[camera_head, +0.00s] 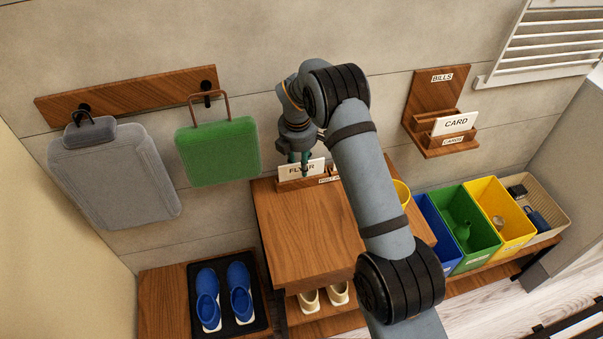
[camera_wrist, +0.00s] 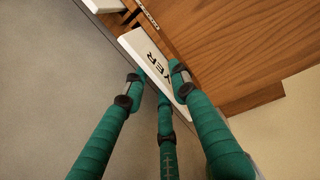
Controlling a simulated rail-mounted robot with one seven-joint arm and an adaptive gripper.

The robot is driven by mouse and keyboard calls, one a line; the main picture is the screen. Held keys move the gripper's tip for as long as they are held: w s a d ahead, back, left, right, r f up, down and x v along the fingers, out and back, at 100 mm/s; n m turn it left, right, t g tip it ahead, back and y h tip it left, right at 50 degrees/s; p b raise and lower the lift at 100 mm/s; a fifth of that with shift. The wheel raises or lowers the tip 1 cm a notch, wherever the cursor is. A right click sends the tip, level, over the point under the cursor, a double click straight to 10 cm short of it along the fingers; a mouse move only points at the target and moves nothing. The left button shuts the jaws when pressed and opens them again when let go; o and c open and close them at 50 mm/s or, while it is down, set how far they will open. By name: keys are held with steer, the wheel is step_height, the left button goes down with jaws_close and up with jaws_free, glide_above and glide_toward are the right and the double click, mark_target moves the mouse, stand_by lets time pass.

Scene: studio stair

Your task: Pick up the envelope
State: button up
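A white card marked FLYER (camera_head: 301,169) stands in a small wooden holder on the cabinet top, against the wall. My gripper (camera_head: 301,163) is above and at this card. In the wrist view its teal fingers (camera_wrist: 158,85) are spread, with one on the lettered face side and two on the wall side of the FLYER card (camera_wrist: 150,58). The fingers look open around the card's upper edge. Part of another white piece (camera_wrist: 103,5) shows beside it in the holder. I cannot tell which piece is the envelope; nothing is labelled so.
A wall rack (camera_head: 436,127) at the right holds a white CARD piece (camera_head: 455,124). The wooden cabinet (camera_head: 300,235) has clear top space at the left. Coloured bins (camera_head: 470,240) stand at the right. A green bag (camera_head: 218,153) and grey bag (camera_head: 115,170) hang at the left.

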jaws_close()
steer(key=shift+w+r, duration=0.1)
steer(key=shift+r, duration=0.05)
